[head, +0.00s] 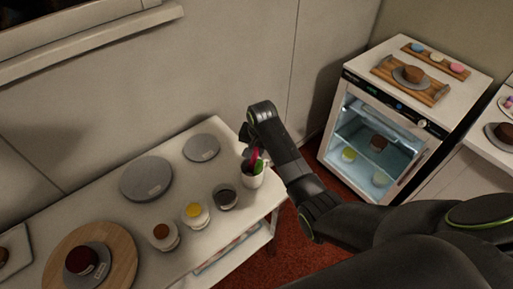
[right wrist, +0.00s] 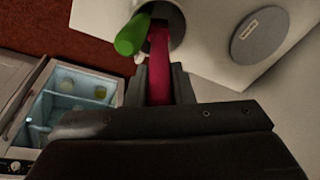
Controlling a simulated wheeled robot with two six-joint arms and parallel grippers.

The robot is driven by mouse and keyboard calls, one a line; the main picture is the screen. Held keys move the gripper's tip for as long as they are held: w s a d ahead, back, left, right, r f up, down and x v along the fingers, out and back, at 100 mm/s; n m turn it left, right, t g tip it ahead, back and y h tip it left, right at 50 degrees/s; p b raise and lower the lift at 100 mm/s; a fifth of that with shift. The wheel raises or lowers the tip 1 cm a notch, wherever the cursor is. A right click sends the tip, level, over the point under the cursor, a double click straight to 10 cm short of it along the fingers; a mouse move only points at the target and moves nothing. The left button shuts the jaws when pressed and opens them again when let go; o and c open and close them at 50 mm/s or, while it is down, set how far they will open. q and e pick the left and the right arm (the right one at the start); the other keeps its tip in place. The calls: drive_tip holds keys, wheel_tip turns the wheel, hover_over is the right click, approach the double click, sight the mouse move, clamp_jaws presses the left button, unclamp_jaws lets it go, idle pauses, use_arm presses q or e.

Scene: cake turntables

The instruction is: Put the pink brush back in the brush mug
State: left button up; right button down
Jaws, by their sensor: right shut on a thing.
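The pink brush (head: 254,155) is between the fingers of my right gripper (head: 249,150), which is shut on it. In the right wrist view the pink brush (right wrist: 159,62) runs from the fingers toward the dark mouth of the brush mug (right wrist: 176,22). The white brush mug (head: 252,179) stands at the right end of the white table, just below my gripper. A green brush (right wrist: 131,34) leans out of the mug beside the pink one. How far the pink brush reaches into the mug is hard to tell. My left gripper is not in view.
Glass cups of dark (head: 225,196), yellow (head: 195,214) and brown contents stand left of the mug. Grey turntables (head: 147,178) lie behind them. A wooden board (head: 120,262) with a dark cake is at the left. A glass-door fridge (head: 375,140) stands at the right.

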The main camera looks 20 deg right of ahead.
drive_tip(key=shift+s+b+x, duration=0.25)
drive_tip(key=shift+b+x, duration=0.25)
drive_tip(key=shift+x, duration=0.65)
drive_tip(key=shift+f, duration=0.1)
drive_tip(key=shift+s, duration=0.1)
drive_tip(key=c, duration=1.2)
unclamp_jaws()
drive_tip(key=shift+o, duration=0.2)
drive_tip(key=p+v, duration=0.3)
drive_tip(key=shift+w+p, duration=0.3)
drive_tip(key=shift+w, duration=0.05)
drive_tip(key=shift+w+v, duration=0.25)
drive_tip(key=shift+v, duration=0.95)
drive_tip(key=shift+w+v, duration=0.25)
drive_tip(key=shift+v, duration=0.95)
drive_tip(key=shift+w+v, duration=0.25)
drive_tip(key=shift+v, duration=0.95)
